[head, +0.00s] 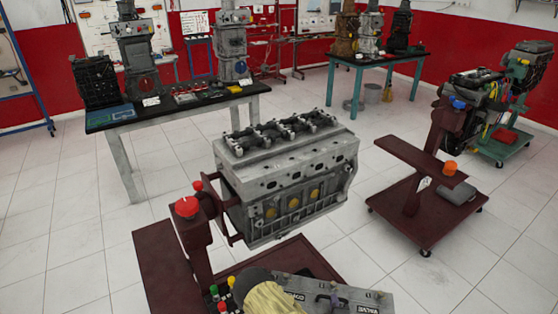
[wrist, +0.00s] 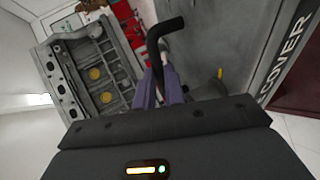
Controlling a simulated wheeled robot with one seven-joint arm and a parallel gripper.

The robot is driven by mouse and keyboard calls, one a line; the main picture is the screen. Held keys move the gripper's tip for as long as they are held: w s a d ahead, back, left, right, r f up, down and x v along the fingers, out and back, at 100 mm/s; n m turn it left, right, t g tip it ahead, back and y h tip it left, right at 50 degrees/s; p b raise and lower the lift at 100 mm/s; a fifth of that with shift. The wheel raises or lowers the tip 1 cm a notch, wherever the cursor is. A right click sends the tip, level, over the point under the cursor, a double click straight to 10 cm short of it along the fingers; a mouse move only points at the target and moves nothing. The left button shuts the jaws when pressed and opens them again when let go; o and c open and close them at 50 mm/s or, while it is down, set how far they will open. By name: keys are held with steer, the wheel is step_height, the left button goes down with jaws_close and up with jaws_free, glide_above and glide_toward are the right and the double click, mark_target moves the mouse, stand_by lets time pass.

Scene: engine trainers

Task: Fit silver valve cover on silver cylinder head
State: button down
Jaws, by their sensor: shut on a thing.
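The silver valve cover (head: 375,300) is at the bottom edge of the head view, partly cut off and partly hidden by my arm. Its grey side and the raised word COVER show at the right in the wrist view (wrist: 225,38). My gripper (wrist: 161,88) has purple fingers shut on the cover's black bent handle (wrist: 160,45). The silver cylinder head (head: 290,157) sits on top of the grey engine block, with a row of rocker parts along it. The cover is nearer to me than the head and apart from it in the head view.
The engine block (head: 300,205) hangs on a dark red stand (head: 165,255) with a red knob (head: 187,207). Another dark red stand (head: 415,160) is at the right. A table (head: 180,108) with engines stands behind left. White tiled floor is clear between them.

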steer(key=shift+r, duration=0.15)
step_height(320, 180, up, 23)
steer(key=s+p, duration=0.1)
steer(key=p, duration=2.3)
steer(key=shift+s+d+p, duration=0.2)
steer(key=shift+p, duration=0.15)
